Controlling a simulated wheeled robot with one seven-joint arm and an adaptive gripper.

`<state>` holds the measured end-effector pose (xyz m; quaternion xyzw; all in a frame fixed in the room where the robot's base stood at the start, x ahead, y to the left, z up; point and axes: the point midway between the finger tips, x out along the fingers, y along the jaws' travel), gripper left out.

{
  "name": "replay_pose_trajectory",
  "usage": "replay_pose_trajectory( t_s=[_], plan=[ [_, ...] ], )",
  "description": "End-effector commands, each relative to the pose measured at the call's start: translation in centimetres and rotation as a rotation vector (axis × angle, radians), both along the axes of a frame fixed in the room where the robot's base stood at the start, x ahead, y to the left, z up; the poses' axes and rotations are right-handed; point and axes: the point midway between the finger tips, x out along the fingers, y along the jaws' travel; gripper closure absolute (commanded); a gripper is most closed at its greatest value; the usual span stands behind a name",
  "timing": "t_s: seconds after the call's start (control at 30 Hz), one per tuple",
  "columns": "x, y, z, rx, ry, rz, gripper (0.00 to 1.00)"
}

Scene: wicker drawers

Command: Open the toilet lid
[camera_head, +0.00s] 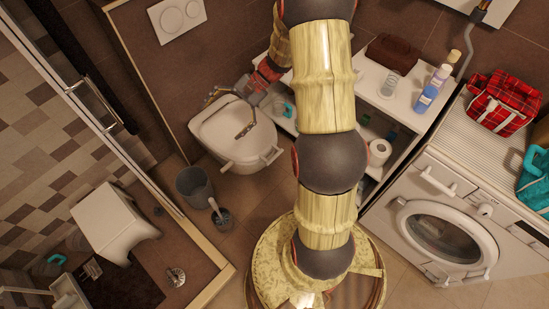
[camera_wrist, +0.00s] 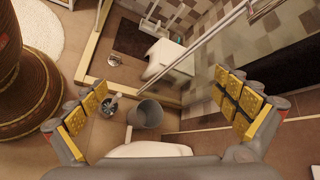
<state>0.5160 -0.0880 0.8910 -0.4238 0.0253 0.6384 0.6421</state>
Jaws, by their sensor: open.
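The white toilet (camera_head: 215,133) stands against the brown wall at the upper left of the head view, with its lid (camera_head: 222,139) lying down. Two small handle-like tabs stick out at its front edge. My gripper (camera_head: 231,113) reaches in from the right and appears over the rear part of the lid. Its fingers are spread wide with nothing between them. Whether it touches the lid cannot be told. In the wrist view my gripper (camera_wrist: 160,105) shows both yellow-padded fingers apart, and a pale rounded edge of the toilet (camera_wrist: 150,150) shows at the bottom, partly hidden by the gripper body.
A grey bin (camera_head: 193,186) and a toilet brush (camera_head: 222,216) stand before the toilet. A white shelf (camera_head: 399,101) with bottles is to the right, beside a washing machine (camera_head: 440,240). A white stool (camera_head: 112,222) stands in the shower area at left.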

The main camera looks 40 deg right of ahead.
Motion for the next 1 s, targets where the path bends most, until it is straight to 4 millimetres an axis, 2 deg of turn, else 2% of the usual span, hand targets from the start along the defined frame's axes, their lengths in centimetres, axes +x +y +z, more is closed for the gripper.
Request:
replay_pose_trajectory(
  t_s=[0.03, 0.23, 0.47, 0.67, 0.8, 1.0],
  plan=[
    [0.6, -1.4, -2.2, 0.058, 0.022, -0.057, 0.00],
    [2.8, -6.5, -9.2, 0.265, 0.060, -0.280, 0.00],
    [3.0, -12.8, -18.5, 0.487, 0.075, -0.554, 0.00],
    [1.1, -17.6, -27.5, 0.663, 0.065, -0.807, 0.00],
    [-1.5, -20.3, -34.0, 0.774, 0.046, -0.993, 0.00],
    [-5.8, -22.4, -42.0, 0.893, 0.011, -1.226, 0.00]
  ],
)
